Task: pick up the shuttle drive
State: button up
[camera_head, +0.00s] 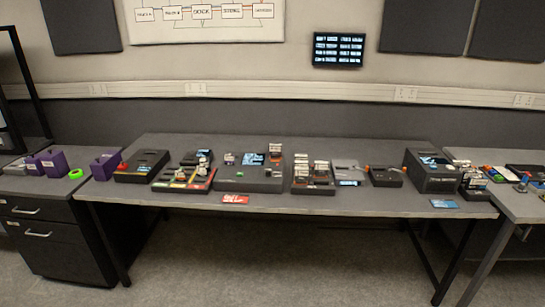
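I cannot single out the shuttle drive with certainty at this distance. Small blocks and modules stand on several dark stations along the middle table (330,204). A wide dark dock (236,184) near the table's middle carries small pieces and a lit screen. Right of it, a dark rack (313,189) holds several small grey and white blocks. On its left, a dark tray (168,187) has coloured strips and small blocks. My gripper is not in view.
A dark box (428,178) stands at the table's right end, with a blue card (444,204) in front. A red card (235,200) lies at the front edge. The floor in front is clear.

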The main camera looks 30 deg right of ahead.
aim_at(275, 149)
jog(key=z, duration=0.1)
jog(key=i, duration=0.95)
jog(key=u, duration=0.1)
